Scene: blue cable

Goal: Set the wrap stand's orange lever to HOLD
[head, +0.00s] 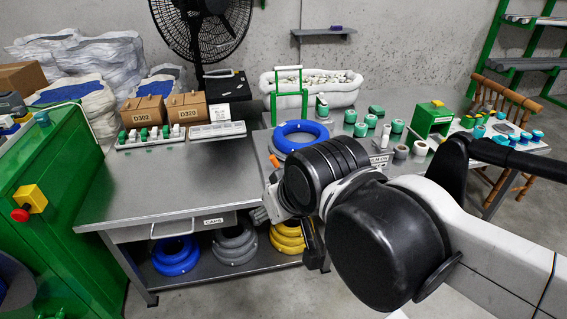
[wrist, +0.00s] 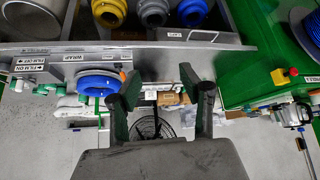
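The blue cable coil (head: 301,133) lies on the bench's right part, in front of a green upright frame (head: 290,103) that appears to belong to the wrap stand. In the wrist view the coil (wrist: 97,82) is at left, near a WRAP label (wrist: 80,57). A small orange piece (head: 274,161), probably the lever, shows left of my wrist; orange also shows beside the coil in the wrist view (wrist: 122,76), close to my left-hand finger. Its setting and any HOLD mark are unreadable. My gripper (wrist: 160,98) is open and empty; my wrist mostly hides it in the head view.
The bench's left top (head: 160,185) is clear, with brown boxes (head: 187,107) and a row of small parts behind. Green and grey rolls (head: 361,129) stand at right. A CAPS drawer (head: 190,225) and coils are below. A green cabinet (head: 45,210) stands left.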

